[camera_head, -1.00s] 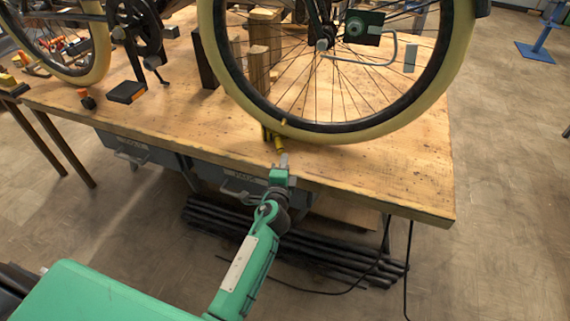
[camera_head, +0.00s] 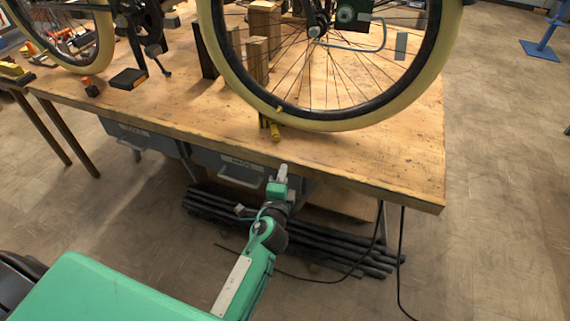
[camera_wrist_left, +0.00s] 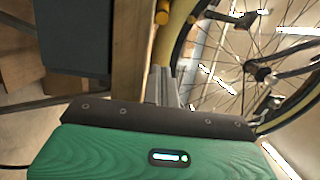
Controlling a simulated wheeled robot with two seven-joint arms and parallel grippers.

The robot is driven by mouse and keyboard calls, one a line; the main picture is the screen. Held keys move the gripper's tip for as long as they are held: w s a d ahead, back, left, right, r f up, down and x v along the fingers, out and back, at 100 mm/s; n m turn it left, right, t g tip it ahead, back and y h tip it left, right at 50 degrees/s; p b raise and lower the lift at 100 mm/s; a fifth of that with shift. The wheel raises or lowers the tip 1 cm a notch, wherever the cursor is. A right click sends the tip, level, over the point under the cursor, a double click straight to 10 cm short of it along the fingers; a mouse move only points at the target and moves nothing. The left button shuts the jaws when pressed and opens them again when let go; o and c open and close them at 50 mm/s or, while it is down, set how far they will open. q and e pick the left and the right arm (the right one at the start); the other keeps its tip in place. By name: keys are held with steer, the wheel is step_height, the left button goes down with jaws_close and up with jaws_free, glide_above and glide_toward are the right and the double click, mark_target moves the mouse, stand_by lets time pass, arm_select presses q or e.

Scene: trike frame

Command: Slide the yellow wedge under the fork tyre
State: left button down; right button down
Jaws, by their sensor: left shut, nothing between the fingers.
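My left gripper (camera_head: 283,171) is shut and empty, in front of the bench's front edge and apart from the wedge. Its fingers (camera_wrist_left: 162,84) also show in the left wrist view. My right gripper is not in view.
The workbench (camera_head: 400,165) has bare wood to the right of the tyre. Wooden blocks (camera_head: 257,60) stand behind the wheel. Grey drawers (camera_head: 235,170) hang below the bench, above a stack of dark tubes (camera_head: 330,247). A black box (camera_head: 128,79) sits at the left.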

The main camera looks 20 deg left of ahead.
arm_select(q)
steer(key=shift+s+d+f, duration=0.1)
steer(key=shift+s+d, duration=0.1)
steer(key=shift+s, duration=1.3)
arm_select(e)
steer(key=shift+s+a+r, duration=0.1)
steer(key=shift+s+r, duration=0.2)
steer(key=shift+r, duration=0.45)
